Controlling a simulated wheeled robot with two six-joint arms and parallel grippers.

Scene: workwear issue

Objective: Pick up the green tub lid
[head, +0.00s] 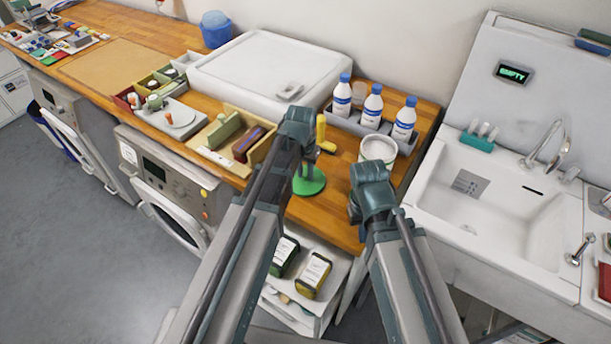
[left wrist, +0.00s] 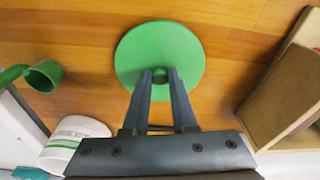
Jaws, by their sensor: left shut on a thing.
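The green tub lid (head: 311,184) is a flat round disc over the wooden counter in the head view. It also shows in the left wrist view (left wrist: 160,48), seen from above. My left gripper (left wrist: 160,76) is shut on it, with both fingertips close together over the disc's near part. What the fingers pinch is hidden, and I cannot tell whether the lid touches the counter. A white tub (head: 378,151) stands to the right on the counter. My right gripper (head: 355,212) is beside it, nearer the front edge; its fingers are mostly hidden.
Several white bottles with blue caps (head: 372,106) stand in a grey tray behind the tub. A wooden box (head: 222,150) is left of the lid. A yellow-handled item (head: 322,134) is behind it. A green cup-shaped piece (left wrist: 42,76) shows in the left wrist view. A sink (head: 500,205) is at right.

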